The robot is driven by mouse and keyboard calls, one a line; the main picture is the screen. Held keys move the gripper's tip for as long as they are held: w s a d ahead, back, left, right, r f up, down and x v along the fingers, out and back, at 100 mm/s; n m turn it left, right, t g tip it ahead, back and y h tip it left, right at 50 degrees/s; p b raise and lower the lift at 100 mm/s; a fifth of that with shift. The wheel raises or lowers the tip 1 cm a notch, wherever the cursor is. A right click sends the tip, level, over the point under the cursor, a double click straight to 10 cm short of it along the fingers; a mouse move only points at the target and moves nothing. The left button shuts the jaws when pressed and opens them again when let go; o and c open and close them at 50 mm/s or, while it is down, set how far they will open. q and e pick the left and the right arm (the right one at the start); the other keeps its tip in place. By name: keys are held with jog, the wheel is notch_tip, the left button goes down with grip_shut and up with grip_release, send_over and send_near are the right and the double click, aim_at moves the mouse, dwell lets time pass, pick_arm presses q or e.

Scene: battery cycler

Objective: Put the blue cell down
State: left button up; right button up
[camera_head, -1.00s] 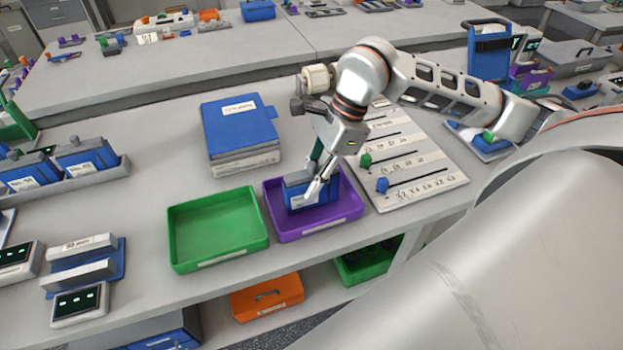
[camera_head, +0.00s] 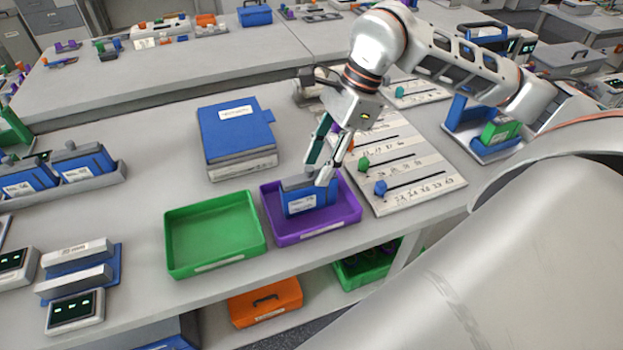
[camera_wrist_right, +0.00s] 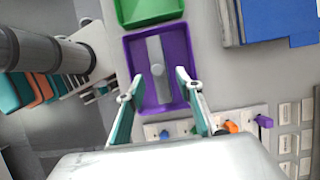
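The blue cell (camera_head: 308,197) stands upright in the purple tray (camera_head: 290,239) in the head view. In the right wrist view, its grey top (camera_wrist_right: 158,66) shows inside the purple tray (camera_wrist_right: 177,45). My right gripper (camera_head: 317,172) is open just above the cell, its fingers spread and apparently clear of it. In the right wrist view the open fingertips (camera_wrist_right: 160,77) lie on either side of the cell's near part. My left gripper is in neither view.
An empty green tray (camera_head: 215,265) sits left of the purple one. A blue binder-like stack (camera_head: 238,135) lies behind. A labelled board with sliding knobs (camera_head: 425,178) is to the right. Several blue cells stand in a grey rack (camera_head: 95,186) at left. Bare table lies between.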

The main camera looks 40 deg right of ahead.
jog(key=v, duration=0.6)
jog(key=shift+d, duration=0.1)
dwell(0.4)
